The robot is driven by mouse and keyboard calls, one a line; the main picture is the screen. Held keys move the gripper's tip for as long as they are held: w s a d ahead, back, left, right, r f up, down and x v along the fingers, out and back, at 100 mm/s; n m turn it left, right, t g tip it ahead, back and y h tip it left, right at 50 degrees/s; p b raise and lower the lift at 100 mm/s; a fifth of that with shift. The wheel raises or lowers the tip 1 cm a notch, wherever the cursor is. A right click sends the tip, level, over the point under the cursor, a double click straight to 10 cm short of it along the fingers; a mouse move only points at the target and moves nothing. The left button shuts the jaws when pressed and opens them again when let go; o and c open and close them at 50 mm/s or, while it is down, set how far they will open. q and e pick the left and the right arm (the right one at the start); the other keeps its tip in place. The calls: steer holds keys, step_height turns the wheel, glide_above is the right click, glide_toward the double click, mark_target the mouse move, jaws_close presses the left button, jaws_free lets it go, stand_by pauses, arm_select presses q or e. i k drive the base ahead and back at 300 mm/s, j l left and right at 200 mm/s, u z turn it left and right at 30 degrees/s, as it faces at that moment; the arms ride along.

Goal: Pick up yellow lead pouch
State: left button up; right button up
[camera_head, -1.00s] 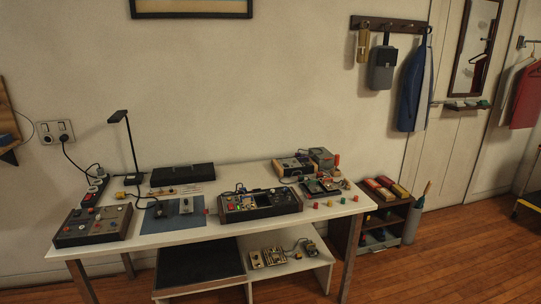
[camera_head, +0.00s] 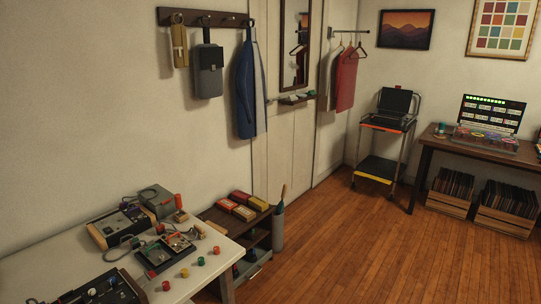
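A narrow mustard-yellow pouch (camera_head: 180,47) hangs from the leftmost part of the dark wall rack (camera_head: 222,19), in the upper left of the head view. It looks like the yellow lead pouch. A grey bag (camera_head: 208,75) hangs just to its right on the same rack. Neither of my grippers is in view, so their state and distance from the pouch do not show.
A white table (camera_head: 205,262) with electronic gear and several coloured knobs fills the lower left. A low shelf (camera_head: 262,236) with red and yellow boxes stands beside it, under the rack. A blue coat (camera_head: 248,85) hangs right. The wooden floor (camera_head: 345,245) is open.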

mark_target(261, 205)
steer(key=i+l+z, duration=0.2)
steer(key=i+z, duration=0.15)
steer(key=i, duration=0.2)
steer(key=i+l+z, duration=0.1)
steer(key=i+z, duration=0.25)
steer(key=i, duration=0.2)
steer(key=i+j+z, duration=0.1)
steer(key=i+z, duration=0.2)
steer(key=i, duration=0.3)
